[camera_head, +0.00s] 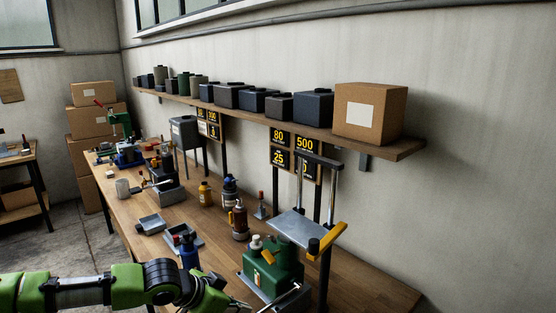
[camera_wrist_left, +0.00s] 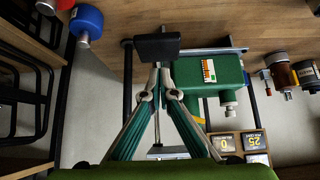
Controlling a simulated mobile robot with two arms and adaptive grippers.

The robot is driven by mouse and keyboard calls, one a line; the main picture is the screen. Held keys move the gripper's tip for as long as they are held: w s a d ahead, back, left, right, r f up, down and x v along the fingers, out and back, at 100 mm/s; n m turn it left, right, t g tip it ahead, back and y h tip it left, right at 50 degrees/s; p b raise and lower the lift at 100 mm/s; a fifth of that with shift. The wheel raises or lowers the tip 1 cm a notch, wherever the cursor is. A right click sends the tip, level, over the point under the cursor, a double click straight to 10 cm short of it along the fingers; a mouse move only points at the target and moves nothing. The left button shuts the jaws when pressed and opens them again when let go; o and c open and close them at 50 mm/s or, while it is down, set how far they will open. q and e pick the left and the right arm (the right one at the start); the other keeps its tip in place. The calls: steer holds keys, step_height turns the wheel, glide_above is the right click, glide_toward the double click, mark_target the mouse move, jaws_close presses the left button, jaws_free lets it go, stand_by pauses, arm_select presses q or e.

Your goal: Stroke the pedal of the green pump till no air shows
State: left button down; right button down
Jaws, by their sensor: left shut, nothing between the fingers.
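The green pump (camera_head: 275,272) stands on the bench at the lower middle of the head view, with pale caps on top. In the wrist view its green body (camera_wrist_left: 222,77) with an orange-and-white label is right of my fingers. A black pad (camera_wrist_left: 157,47), which looks like the pedal, sits at my fingertips; I cannot tell whether they touch it. My left gripper (camera_wrist_left: 157,70) is shut and empty beside the pump. A metal rod (camera_head: 282,297) shows at the pump's front. I cannot make out any air. My right gripper is out of view.
A grey plate on posts (camera_head: 300,228) with a yellow handle (camera_head: 327,240) stands over the pump. A brown bottle (camera_head: 239,220), a blue bottle (camera_head: 189,252) and grey trays (camera_head: 151,224) are nearby on the bench. A shelf (camera_head: 400,147) with boxes runs above.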

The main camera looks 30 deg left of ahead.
arm_select(q)
steer(key=shift+f, duration=0.2)
steer(key=shift+s+f+b, duration=0.1)
steer(key=shift+f+b, duration=0.4)
steer(key=shift+f, duration=0.65)
step_height(320, 180, down, 6)
steer(key=r+b, duration=0.1)
steer(key=b, duration=0.2)
step_height(320, 180, up, 6)
steer(key=p, duration=0.7)
steer(key=shift+f, duration=0.25)
